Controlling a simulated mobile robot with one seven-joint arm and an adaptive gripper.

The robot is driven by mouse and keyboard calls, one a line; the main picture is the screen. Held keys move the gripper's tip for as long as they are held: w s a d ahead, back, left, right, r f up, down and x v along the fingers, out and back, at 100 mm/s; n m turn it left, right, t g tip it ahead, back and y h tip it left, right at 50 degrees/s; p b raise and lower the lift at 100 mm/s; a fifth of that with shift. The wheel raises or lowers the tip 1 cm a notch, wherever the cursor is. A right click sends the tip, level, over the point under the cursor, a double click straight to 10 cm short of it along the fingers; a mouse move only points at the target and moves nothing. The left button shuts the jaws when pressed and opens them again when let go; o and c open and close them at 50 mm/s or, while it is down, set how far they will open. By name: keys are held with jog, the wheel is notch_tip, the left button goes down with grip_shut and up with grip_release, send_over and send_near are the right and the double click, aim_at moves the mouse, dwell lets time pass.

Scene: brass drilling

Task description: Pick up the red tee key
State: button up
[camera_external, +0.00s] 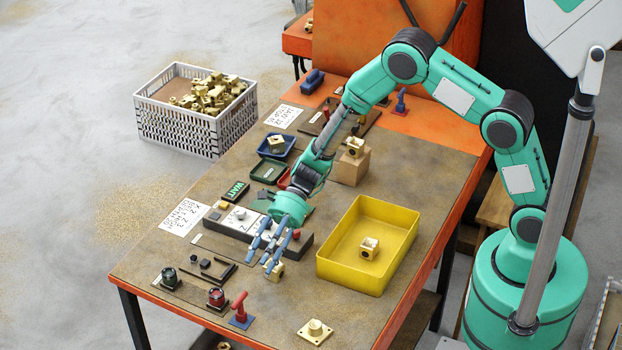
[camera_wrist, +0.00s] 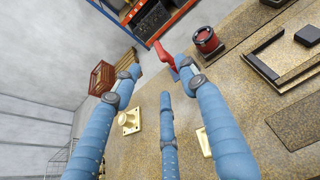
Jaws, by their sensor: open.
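The red tee key (camera_external: 239,303) stands upright on a small blue base near the front edge of the workbench. In the wrist view the red tee key (camera_wrist: 163,54) shows at the top, partly hidden by a finger on its right. My gripper (camera_external: 266,256) has blue fingers, spread apart and empty, pointing down over the bench, behind and to the right of the key. In the wrist view my gripper (camera_wrist: 160,76) shows three separated fingers. A brass block (camera_external: 276,270) sits close to the fingertips; contact cannot be told.
A red-and-black round part (camera_external: 217,298) stands just left of the key, with black angle pieces (camera_external: 222,272) behind it. A flanged brass part (camera_external: 315,331) lies to the right. A yellow tray (camera_external: 338,277) holds a brass piece. The bench between key and flanged part is mostly clear.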

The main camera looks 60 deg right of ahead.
aim_at(246, 293)
dwell(0.3)
jog(key=shift+b+x, duration=0.4)
jog(key=shift+x, duration=3.9)
jog(key=shift+b+x, duration=0.4)
jog(key=shift+x, duration=2.2)
jog(key=shift+s, duration=0.1)
jog(key=shift+c, duration=0.3)
grip_shut()
